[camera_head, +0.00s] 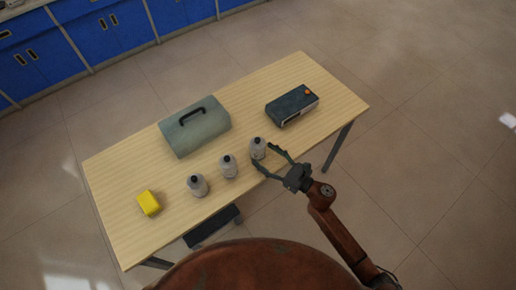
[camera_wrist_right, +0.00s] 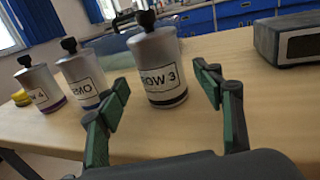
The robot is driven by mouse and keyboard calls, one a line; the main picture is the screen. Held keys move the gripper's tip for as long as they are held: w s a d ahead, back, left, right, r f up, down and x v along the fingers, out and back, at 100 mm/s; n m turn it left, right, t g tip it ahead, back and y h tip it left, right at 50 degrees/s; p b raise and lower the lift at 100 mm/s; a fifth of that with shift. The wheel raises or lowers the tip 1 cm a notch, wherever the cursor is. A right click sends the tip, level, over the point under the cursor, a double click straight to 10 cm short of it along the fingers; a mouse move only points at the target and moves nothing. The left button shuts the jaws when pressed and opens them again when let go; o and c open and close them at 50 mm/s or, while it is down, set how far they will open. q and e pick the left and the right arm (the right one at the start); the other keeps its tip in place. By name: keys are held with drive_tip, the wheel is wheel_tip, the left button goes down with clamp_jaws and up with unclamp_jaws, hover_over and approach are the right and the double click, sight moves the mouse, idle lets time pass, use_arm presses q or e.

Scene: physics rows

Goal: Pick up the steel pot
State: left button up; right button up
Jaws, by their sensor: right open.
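Three steel pots with black knobs stand upright in a row near the table's front edge. The rightmost pot (camera_head: 258,148) reads "ROW 3" in the right wrist view (camera_wrist_right: 161,68). The leftmost pot (camera_head: 197,186) ends in "4" and shows at the wrist view's left (camera_wrist_right: 38,88). My right gripper (camera_head: 265,159) is open at the rightmost pot, its green fingers (camera_wrist_right: 160,82) spread toward the pot's sides; contact cannot be told. My left gripper is out of view.
The wooden table (camera_head: 110,180) also bears a yellow block (camera_head: 148,203), a grey-green case with a black handle (camera_head: 195,128) and a dark box with an orange knob (camera_head: 291,105). Blue cabinets (camera_head: 110,28) stand behind. The table's right end is clear.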

sight(263, 154)
drive_tip(key=x, duration=0.4)
drive_tip(key=shift+d, duration=0.1)
drive_tip(key=shift+w, duration=0.15)
drive_tip(key=c, duration=1.4)
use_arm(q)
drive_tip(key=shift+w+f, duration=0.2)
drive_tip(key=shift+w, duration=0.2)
use_arm(e)
drive_tip(key=shift+c, duration=0.7)
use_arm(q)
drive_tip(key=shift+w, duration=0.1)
use_arm(e)
drive_tip(key=shift+r, duration=0.15)
